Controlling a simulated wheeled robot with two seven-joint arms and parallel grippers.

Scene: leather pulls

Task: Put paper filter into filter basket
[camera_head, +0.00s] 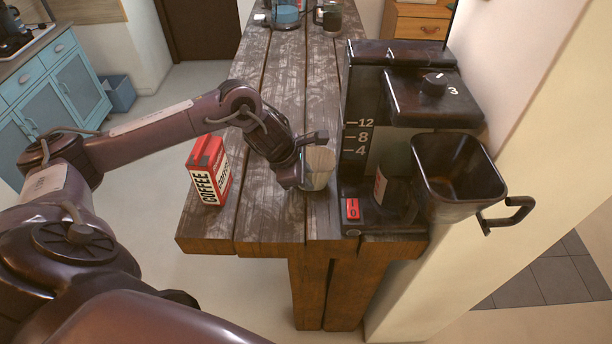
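The paper filter (319,169) is a pale, ribbed cup shape near the front of the wooden table, just left of the coffee maker. My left gripper (308,160) is at the filter's left side, its fingers spread apart, one near the rim and one lower down. Whether a finger touches the filter I cannot tell. The black filter basket (458,184) sticks out at the coffee maker's right front. It looks empty, with its mouth facing up and its handle (509,214) to the right. My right gripper is not in view.
The black coffee maker (360,92) stands at the table's right edge, its upper housing behind the basket. A red and white coffee box (209,171) stands at the left table edge. The wooden table (277,77) is clear farther back, up to glassware at its far end.

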